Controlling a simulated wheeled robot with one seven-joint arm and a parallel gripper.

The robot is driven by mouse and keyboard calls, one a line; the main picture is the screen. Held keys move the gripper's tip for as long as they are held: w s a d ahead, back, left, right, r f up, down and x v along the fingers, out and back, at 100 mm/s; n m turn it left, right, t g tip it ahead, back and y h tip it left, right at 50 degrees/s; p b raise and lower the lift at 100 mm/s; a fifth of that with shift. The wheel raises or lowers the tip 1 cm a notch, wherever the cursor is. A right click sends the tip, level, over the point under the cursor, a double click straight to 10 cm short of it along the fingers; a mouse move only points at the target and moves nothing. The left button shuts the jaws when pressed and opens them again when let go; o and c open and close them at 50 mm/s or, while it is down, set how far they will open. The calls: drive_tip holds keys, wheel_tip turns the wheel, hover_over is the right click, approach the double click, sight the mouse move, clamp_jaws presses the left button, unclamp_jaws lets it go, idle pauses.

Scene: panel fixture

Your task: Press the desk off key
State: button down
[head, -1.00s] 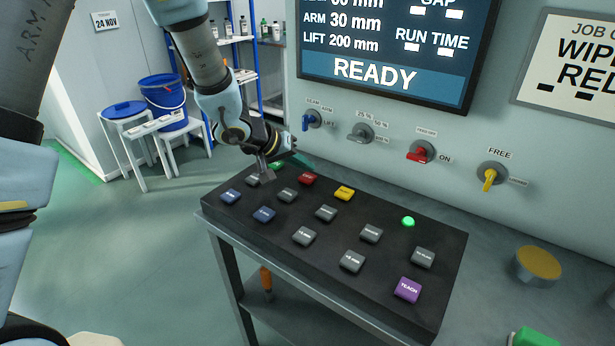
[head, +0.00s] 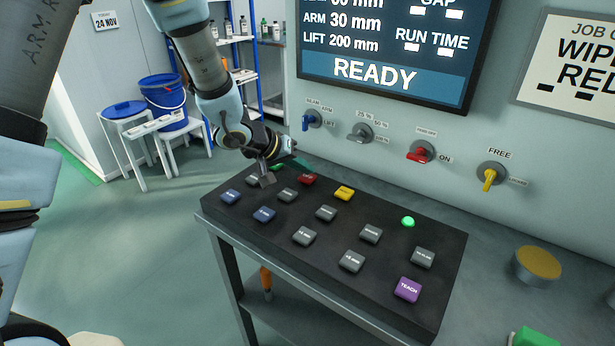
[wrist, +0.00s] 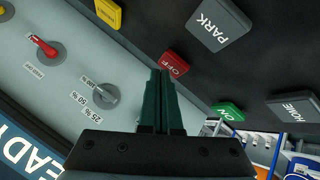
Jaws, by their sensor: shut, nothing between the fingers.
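The off key is a red key marked OFF on the black key panel, seen in the head view (head: 308,179) and in the wrist view (wrist: 175,63). I cannot tell whether the tips touch anything.
Near the fingers are the green ON key (wrist: 228,111), the grey PARK key (wrist: 218,28) and the grey HOME key (wrist: 292,108). A yellow key (head: 344,193) lies right of the red one. Rotary switches (head: 421,153) line the wall behind the panel (head: 390,305).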

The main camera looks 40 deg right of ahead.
sight(304, 179)
drive_tip(key=shift+f, duration=0.45)
idle(0.6)
drive_tip(key=shift+r, duration=0.1)
drive_tip(key=shift+r+p, duration=0.8)
drive_tip(key=shift+p, duration=0.2)
wheel_tip(304, 179, up, 5)
drive_tip(key=p, duration=0.5)
drive_tip(key=shift+p, duration=0.35)
